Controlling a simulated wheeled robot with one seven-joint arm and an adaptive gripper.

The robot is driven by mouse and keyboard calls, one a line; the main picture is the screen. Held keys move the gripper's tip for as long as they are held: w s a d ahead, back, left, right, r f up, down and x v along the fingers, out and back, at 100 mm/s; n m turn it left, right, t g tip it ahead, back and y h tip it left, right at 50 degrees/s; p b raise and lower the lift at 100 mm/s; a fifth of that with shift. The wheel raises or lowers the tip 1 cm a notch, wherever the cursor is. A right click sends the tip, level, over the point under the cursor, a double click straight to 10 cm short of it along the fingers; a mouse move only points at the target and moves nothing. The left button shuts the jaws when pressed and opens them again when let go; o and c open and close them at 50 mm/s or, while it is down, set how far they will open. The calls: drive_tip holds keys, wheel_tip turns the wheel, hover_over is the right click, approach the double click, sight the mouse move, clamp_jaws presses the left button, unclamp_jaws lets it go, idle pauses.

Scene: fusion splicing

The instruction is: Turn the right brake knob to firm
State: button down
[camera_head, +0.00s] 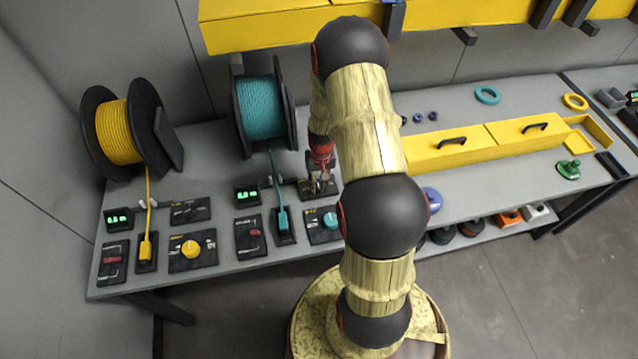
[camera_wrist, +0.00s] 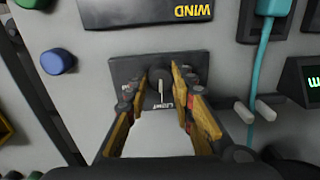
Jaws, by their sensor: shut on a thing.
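The right brake knob (camera_wrist: 158,78) is a dark round knob on a black panel (camera_wrist: 128,68). A pale pointer line on it points toward the bottom of the wrist view, near small lettering that looks like "LIGHT". My gripper (camera_wrist: 160,84) is shut on the knob, with one finger on each side of it. In the head view my gripper (camera_head: 320,172) reaches down onto the panel (camera_head: 308,193) behind the right winder controls. The knob itself is hidden there by the fingers.
The teal spool (camera_head: 261,107) stands behind, and its cord runs down to a teal connector (camera_head: 283,222) left of my gripper. The right winding panel (camera_head: 318,236) with a blue knob lies in front. A yellow spool (camera_head: 120,132) stands at far left.

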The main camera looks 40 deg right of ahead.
sight(320, 187)
drive_tip(key=m+p, duration=0.1)
drive_tip(key=m, duration=0.4)
drive_tip(key=shift+m, duration=0.3)
drive_tip(key=m+p, duration=0.1)
drive_tip(key=m, duration=0.4)
drive_tip(key=shift+m, duration=0.4)
drive_tip(key=c, duration=1.5)
unclamp_jaws()
wheel_tip(320, 187, up, 12)
drive_tip(key=shift+s, duration=0.2)
